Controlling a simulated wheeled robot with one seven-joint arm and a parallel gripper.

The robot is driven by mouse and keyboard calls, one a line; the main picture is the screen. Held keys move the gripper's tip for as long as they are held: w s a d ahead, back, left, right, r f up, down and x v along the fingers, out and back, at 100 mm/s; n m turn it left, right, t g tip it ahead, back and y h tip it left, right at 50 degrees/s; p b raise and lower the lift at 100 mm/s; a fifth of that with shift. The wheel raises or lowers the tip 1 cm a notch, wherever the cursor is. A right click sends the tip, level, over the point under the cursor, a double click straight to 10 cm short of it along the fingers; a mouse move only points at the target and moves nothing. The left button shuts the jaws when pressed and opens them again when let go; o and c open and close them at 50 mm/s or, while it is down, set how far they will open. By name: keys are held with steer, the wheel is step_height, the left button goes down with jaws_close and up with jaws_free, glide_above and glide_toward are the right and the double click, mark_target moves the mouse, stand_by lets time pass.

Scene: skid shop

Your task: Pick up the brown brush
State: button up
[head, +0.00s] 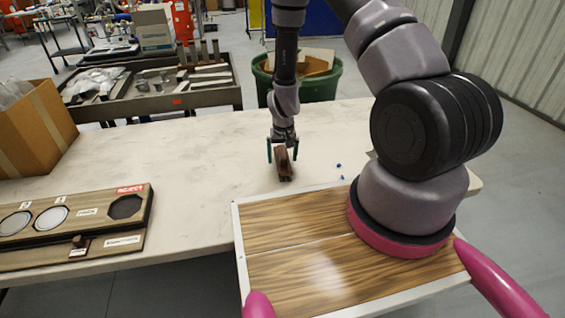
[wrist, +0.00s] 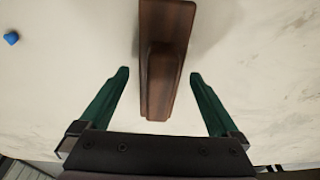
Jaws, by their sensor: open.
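The brown brush (head: 284,166) lies on the pale table, a little beyond the wooden panel in the head view. In the wrist view the brown brush (wrist: 163,65) runs lengthwise from the top edge down between my fingers. My gripper (head: 282,154) is open above it, pointing down. In the wrist view the green fingers of my gripper (wrist: 160,75) stand one on each side of the brush, with a gap on both sides.
Small blue bits (head: 339,166) lie on the table (head: 190,150) right of the brush; one blue piece (wrist: 11,38) shows in the wrist view. A wooden board with a REJECT label (head: 75,222) is at the left. A cardboard box (head: 35,130) stands behind it. The table between is clear.

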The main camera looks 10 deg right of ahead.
mark_target(283, 151)
jaws_close()
steer(key=shift+r, duration=0.1)
step_height(283, 151, up, 10)
steer(key=shift+f, duration=0.1)
stand_by(0.4)
